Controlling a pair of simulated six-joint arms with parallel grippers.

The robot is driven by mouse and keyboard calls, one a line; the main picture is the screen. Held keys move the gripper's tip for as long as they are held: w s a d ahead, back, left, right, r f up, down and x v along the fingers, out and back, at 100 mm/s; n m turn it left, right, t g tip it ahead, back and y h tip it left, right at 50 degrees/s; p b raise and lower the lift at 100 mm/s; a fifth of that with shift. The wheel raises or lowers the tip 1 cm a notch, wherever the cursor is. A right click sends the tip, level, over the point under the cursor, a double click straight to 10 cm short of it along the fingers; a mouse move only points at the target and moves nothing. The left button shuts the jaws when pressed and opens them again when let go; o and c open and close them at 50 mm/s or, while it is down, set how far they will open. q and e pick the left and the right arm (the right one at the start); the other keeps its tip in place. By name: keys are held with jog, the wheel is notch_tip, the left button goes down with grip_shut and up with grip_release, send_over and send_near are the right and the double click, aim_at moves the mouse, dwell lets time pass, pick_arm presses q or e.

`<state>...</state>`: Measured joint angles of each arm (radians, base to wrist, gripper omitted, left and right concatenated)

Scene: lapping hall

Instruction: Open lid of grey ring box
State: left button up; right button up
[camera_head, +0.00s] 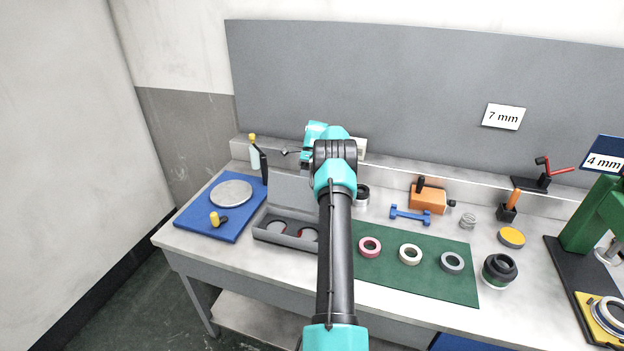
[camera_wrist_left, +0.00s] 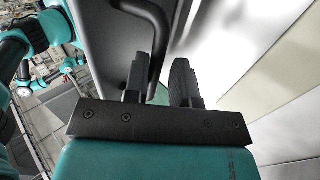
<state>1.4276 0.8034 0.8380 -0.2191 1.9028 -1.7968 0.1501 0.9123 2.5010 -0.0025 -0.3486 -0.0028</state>
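The grey ring box (camera_head: 271,239) sits on the bench left of my arm. One arm of mine reaches up from the bottom of the head view and covers the box's right end. Its gripper (camera_head: 287,152) is small, near the lid's top edge. In the left wrist view my left gripper (camera_wrist_left: 158,92) has its fingers apart. A dark bent bar (camera_wrist_left: 157,40), like a handle, runs down between them beside a grey panel. Contact cannot be told. My right gripper does not show.
A blue mat (camera_head: 190,222) with a grey disc (camera_head: 231,193) lies left of the box. A yellow-capped bottle (camera_head: 254,150) stands behind. A green mat (camera_head: 400,283) with rings lies right, then an orange block (camera_head: 427,202) and a black cylinder (camera_head: 499,269).

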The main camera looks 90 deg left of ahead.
pick_arm(q)
jog(key=shift+o, duration=1.2)
jog(key=shift+r, duration=0.1)
jog(key=d+r, duration=0.2)
jog(key=d, duration=0.6)
jog(key=d+r, duration=0.3)
jog(key=d, duration=0.5)
jog(key=shift+s, duration=0.1)
